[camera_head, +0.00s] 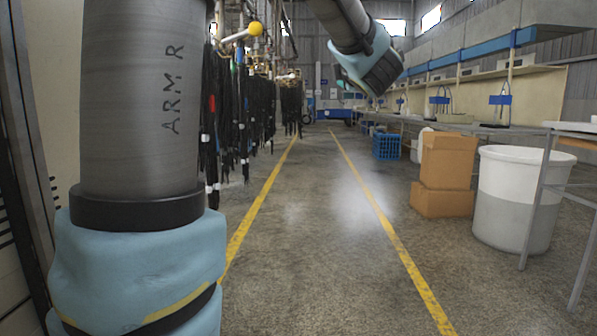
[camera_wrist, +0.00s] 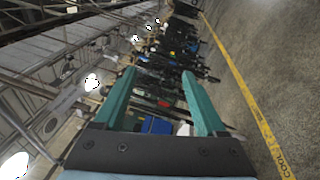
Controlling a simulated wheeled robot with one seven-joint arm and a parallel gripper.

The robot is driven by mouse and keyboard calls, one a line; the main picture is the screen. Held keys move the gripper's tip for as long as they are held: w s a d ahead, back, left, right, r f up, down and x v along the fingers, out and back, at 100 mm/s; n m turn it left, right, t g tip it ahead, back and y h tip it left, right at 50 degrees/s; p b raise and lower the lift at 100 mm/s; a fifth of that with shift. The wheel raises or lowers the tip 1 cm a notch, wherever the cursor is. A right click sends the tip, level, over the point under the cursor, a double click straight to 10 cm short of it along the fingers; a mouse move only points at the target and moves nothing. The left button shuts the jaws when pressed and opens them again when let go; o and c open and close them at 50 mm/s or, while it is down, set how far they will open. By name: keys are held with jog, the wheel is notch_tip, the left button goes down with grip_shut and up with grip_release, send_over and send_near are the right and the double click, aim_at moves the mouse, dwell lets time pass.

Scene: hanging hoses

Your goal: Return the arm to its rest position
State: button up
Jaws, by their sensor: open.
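My gripper (camera_wrist: 158,72) shows in the wrist view with its two teal fingers apart. Nothing is held between them. My arm fills the left of the head view as a grey link marked "ARM R", and another part of it hangs in from the top middle. Black hanging hoses (camera_head: 262,105) with some red, blue and white bands hang from a rack at the left of the head view. They also show tilted in the wrist view (camera_wrist: 170,82), beyond the fingers and apart from them.
Cardboard boxes (camera_head: 447,160) and a white and grey bin (camera_head: 518,200) stand at the right, beside a long bench (camera_head: 460,122). A blue crate (camera_head: 386,146) is farther back. The floor aisle (camera_head: 320,220) between yellow lines is clear.

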jog(key=s+a+f+m+g+h, duration=0.15)
jog(key=f+m+g, duration=0.25)
jog(key=f+m, duration=0.55)
jog(key=s+a+f+m+g+h, duration=0.1)
jog(key=a+f+m+g+h, duration=0.3)
jog(key=f, duration=1.1)
jog(key=s+a+f+m+g+y, duration=0.2)
jog(key=s+a+f+m+g, duration=0.35)
jog(key=s+f, duration=0.45)
jog(key=s+a+f+m+g+y, duration=0.2)
jog(key=s+a+f+m+g, duration=0.3)
jog(key=s+f, duration=0.45)
notch_tip(320, 180, up, 17)
jog(key=n+p, duration=0.1)
jog(key=p, duration=1.4)
jog(key=shift+s+a+t+h, duration=0.35)
jog(key=shift+s, duration=0.1)
jog(key=shift+c, duration=0.3)
